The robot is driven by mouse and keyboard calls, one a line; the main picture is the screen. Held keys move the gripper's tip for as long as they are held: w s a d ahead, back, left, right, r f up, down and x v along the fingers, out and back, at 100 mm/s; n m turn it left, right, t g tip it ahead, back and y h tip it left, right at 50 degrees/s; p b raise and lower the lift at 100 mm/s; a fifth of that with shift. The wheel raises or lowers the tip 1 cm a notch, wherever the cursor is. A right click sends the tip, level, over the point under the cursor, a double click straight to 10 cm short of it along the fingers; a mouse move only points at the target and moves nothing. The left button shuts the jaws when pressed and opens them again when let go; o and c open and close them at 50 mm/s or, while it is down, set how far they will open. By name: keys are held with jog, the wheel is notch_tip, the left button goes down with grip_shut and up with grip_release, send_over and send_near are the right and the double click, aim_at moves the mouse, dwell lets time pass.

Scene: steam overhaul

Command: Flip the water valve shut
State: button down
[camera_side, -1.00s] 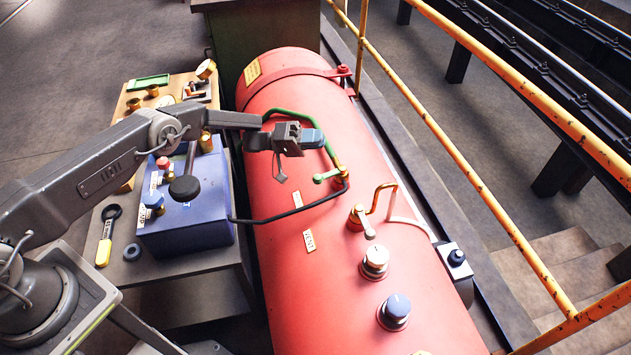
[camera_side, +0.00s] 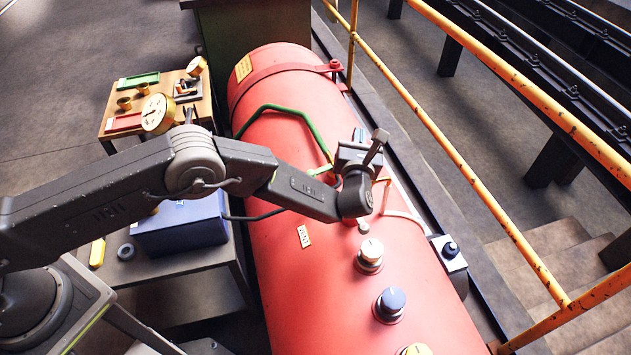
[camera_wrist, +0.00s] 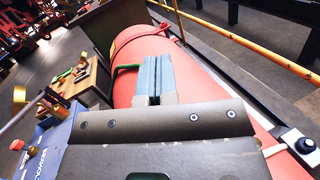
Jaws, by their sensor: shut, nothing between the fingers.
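The green pipe (camera_side: 285,108) runs over the red boiler (camera_side: 285,75) to a valve, the likely water valve, which is mostly hidden behind my arm in the side view. A bit of its green lever (camera_side: 318,170) seems to show, but I cannot tell its position. My gripper (camera_side: 360,133) is above the boiler, just right of the green pipe's end in the picture. In the wrist view its blue-grey fingers (camera_wrist: 154,72) are together and empty. Part of the green pipe (camera_wrist: 126,69) shows left of them. The wrist body hides the valve there.
A blue box (camera_side: 180,228) is on the left bench. A yellow railing (camera_side: 468,170) runs along the right.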

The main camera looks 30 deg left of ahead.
jog(key=s+d+f+n+g+y, duration=0.1)
jog(key=s+f+n+g, duration=0.2)
jog(key=s+f+g, duration=0.3)
jog(key=s+f+n+g+y, duration=0.1)
jog(key=s+f+n+g, duration=0.25)
jog(key=s, duration=0.45)
jog(key=shift+t, duration=0.25)
jog(key=x, duration=1.2)
jog(key=shift+w+r, duration=0.2)
jog(key=shift+w, duration=0.2)
jog(key=shift+w+a+f, duration=0.1)
jog(key=shift+w+a, duration=0.4)
jog(key=shift+a, duration=0.1)
jog(key=shift+w+a, duration=0.15)
jog(key=shift+a, duration=0.45)
jog(key=shift+w+a, duration=0.15)
jog(key=shift+a, duration=0.45)
jog(key=shift+s, duration=0.1)
jog(key=s+a+v, duration=0.2)
jog(key=v, duration=1.1)
jog(key=shift+s+d, duration=0.15)
jog(key=shift+s, duration=0.2)
